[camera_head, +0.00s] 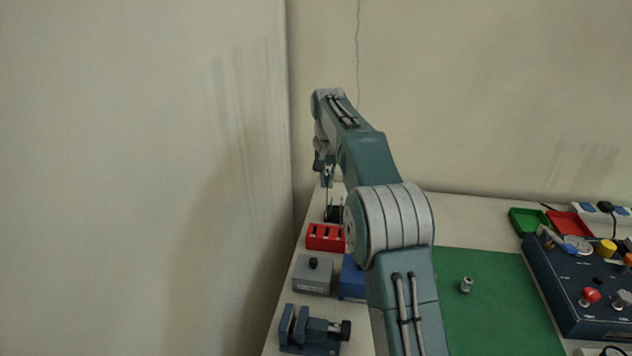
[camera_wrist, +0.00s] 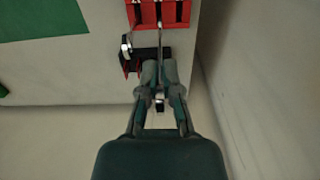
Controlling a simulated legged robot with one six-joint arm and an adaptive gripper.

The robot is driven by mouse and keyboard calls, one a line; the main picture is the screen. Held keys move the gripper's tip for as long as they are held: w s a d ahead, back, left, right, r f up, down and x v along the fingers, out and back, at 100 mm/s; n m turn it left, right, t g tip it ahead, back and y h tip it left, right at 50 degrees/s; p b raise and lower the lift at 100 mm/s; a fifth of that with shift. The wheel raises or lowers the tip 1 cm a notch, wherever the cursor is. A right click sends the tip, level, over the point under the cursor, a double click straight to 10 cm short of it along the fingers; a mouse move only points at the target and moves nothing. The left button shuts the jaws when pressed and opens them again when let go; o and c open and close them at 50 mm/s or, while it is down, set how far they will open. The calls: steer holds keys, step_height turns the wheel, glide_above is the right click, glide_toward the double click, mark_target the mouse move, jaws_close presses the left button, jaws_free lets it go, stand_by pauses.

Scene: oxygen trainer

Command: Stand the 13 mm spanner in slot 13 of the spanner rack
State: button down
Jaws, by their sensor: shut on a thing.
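My gripper (camera_wrist: 160,70) is shut on a slim grey metal piece, which looks like the spanner (camera_wrist: 160,38). In the wrist view one end points toward the red slotted block (camera_wrist: 173,14). A bright end also shows between the fingers. The block looks like the spanner rack; it has dark slots and small white marks too small to read. In the head view my gripper (camera_head: 326,178) is above and behind the red block (camera_head: 325,238), with a thin piece hanging below it. I cannot tell whether the spanner touches anything.
A black stand (camera_head: 334,213) with a metal piece is behind the red block; it shows beside my fingers (camera_wrist: 136,57). A grey block (camera_head: 312,275), blue block (camera_head: 352,280) and vise (camera_head: 310,332) stand nearer. A wall is close on the left. The green mat (camera_head: 485,300) is mostly clear.

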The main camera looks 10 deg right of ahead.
mark_target(327, 209)
stand_by(0.3)
steer(key=shift+f, duration=2.1)
steer(key=shift+d+f, duration=0.1)
steer(key=shift+f, duration=2.4)
steer(key=c, duration=0.7)
jaws_free()
steer(key=shift+r, duration=0.1)
